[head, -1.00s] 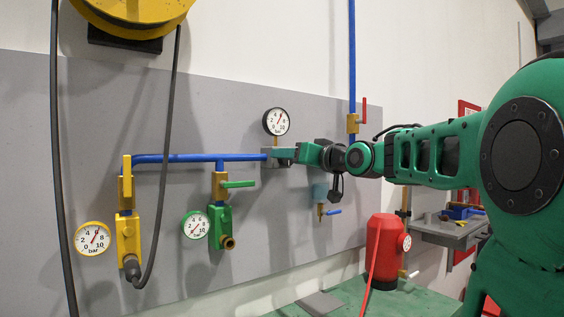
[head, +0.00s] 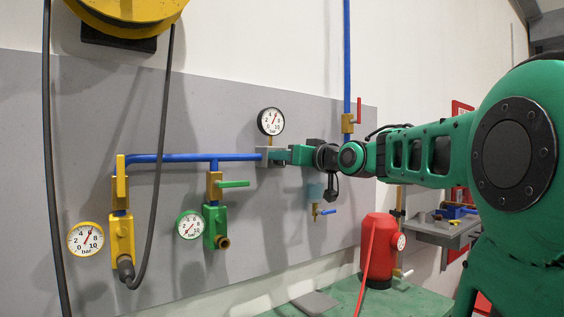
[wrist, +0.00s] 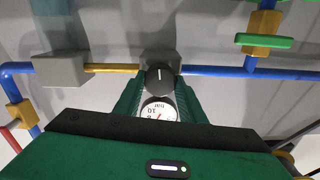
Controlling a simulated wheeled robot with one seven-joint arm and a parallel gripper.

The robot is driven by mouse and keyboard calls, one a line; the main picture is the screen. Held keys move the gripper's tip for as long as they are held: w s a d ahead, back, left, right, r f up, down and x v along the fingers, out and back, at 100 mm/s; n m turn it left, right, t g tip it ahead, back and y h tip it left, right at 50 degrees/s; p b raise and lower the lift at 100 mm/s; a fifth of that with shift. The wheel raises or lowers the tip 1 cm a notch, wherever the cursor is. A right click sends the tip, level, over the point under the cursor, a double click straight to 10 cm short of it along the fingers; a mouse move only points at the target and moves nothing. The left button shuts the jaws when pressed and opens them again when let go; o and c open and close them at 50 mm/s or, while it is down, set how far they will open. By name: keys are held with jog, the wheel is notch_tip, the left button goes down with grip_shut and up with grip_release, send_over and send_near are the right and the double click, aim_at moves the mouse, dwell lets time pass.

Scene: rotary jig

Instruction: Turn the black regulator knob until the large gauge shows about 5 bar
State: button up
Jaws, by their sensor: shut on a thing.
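The black regulator knob (wrist: 160,76) shows in the wrist view, with a white mark on its face. My gripper (wrist: 159,84) is shut on it, one green finger on each side. In the head view my gripper (head: 280,155) reaches the grey regulator body from the right and hides the knob. The black-rimmed gauge (head: 271,121) stands just above the regulator. Its red needle points up and slightly right, near the 6; the exact value is hard to read. The same gauge (wrist: 159,110) is partly visible, upside down, between my fingers in the wrist view.
A yellow-rimmed gauge (head: 86,239) and a green-rimmed gauge (head: 190,226) hang lower left. A green lever valve (head: 233,184) is left of the regulator. A blue-handled valve (head: 326,212) is below my arm. A red tank (head: 379,248) stands at lower right.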

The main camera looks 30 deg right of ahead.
jog(key=shift+a+f+n, duration=0.1)
jog(key=shift+n, duration=3)
jog(key=o, duration=1)
jog(key=shift+o, duration=0.2)
jog(key=shift+s, duration=0.15)
jog(key=s, duration=1)
jog(key=shift+s, duration=0.2)
